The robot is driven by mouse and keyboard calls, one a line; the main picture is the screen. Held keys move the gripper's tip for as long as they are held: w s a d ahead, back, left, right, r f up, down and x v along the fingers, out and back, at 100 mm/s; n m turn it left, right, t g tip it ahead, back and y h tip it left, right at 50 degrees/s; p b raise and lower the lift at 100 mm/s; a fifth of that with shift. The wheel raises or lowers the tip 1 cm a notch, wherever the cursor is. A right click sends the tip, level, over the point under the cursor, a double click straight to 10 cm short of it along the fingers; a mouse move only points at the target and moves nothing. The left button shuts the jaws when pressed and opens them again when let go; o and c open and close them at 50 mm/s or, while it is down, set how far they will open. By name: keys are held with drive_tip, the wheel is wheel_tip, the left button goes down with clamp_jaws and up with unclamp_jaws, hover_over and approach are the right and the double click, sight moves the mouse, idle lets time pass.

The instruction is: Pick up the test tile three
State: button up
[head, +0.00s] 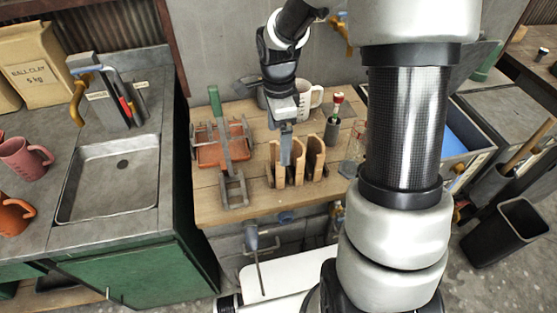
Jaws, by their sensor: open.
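Several tan upright pieces, which look like the test tiles (316,157), stand in a row on the wooden worktop (235,205). No numbers are readable, so I cannot tell which one is test tile three. My gripper (286,158) comes down from above over the left end of the row. Its fingers are open and seen nearly edge-on, overlapping the leftmost pieces in the head view. I cannot tell whether they touch a piece or have one between them. The fingers hide part of the left pieces.
A white jug (311,98) and a red-topped bottle (335,110) stand behind. A sink (112,180) lies left. My own arm hides the worktop's right side.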

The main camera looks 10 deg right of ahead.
drive_tip(key=shift+w+d+f, duration=0.1)
drive_tip(key=shift+w+f, duration=0.05)
drive_tip(key=shift+f, duration=2.7)
drive_tip(key=shift+w+d+f, duration=0.1)
drive_tip(key=shift+w+f, duration=0.05)
drive_tip(key=shift+f, duration=2.7)
drive_tip(key=c, duration=1.3)
wheel_tip(320, 180, up, 10)
